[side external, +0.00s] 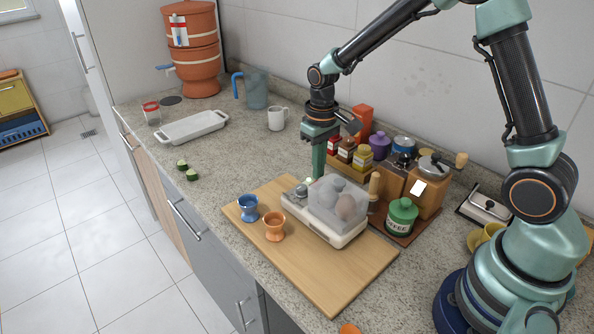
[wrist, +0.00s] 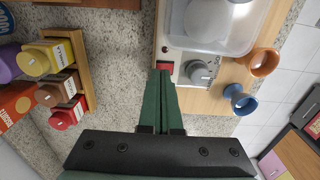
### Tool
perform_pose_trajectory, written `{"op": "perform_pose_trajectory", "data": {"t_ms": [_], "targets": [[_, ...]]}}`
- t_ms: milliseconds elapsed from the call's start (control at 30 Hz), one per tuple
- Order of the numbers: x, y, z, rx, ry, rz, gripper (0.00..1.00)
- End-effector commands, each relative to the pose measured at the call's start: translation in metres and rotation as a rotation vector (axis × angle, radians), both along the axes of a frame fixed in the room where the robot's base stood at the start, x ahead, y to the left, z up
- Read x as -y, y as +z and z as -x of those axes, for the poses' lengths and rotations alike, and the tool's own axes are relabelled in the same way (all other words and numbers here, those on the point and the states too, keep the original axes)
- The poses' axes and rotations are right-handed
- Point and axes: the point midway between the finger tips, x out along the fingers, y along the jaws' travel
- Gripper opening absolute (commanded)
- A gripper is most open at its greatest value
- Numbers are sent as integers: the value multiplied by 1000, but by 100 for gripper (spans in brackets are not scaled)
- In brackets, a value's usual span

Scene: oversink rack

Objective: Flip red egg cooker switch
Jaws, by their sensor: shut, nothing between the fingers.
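The white egg cooker (side external: 335,238) stands on a wooden board, with eggs under its clear lid (side external: 338,202). In the wrist view its body (wrist: 178,52) carries a grey knob (wrist: 199,73) and a small red switch (wrist: 165,65) at the near corner. My gripper (side external: 319,182) points down at the cooker's knob end. Its green fingers (wrist: 164,74) are shut and empty, with their tips right at the red switch. They cover part of it; I cannot tell whether they touch it or which way it is set.
A blue egg cup (side external: 247,207) and an orange one (side external: 274,226) stand on the board (side external: 310,280) beside the cooker. Spice jars (side external: 362,158), a coffee jar (side external: 401,217) and a grinder (side external: 428,188) crowd behind. The counter toward the white tray (side external: 192,127) is mostly clear.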

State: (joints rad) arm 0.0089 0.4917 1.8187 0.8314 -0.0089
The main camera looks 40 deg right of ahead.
Motion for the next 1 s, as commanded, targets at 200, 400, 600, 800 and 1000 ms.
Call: {"op": "perform_pose_trajectory", "data": {"t_ms": [200,400,600,800,1000], "targets": [[0,-3,0,-1,0,0,0],[0,-6,0,0,0,0,0],[0,-9,0,0,0,0,0],[0,-11,0,-1,0,0,0],[0,-14,0,-1,0,0,0]]}}
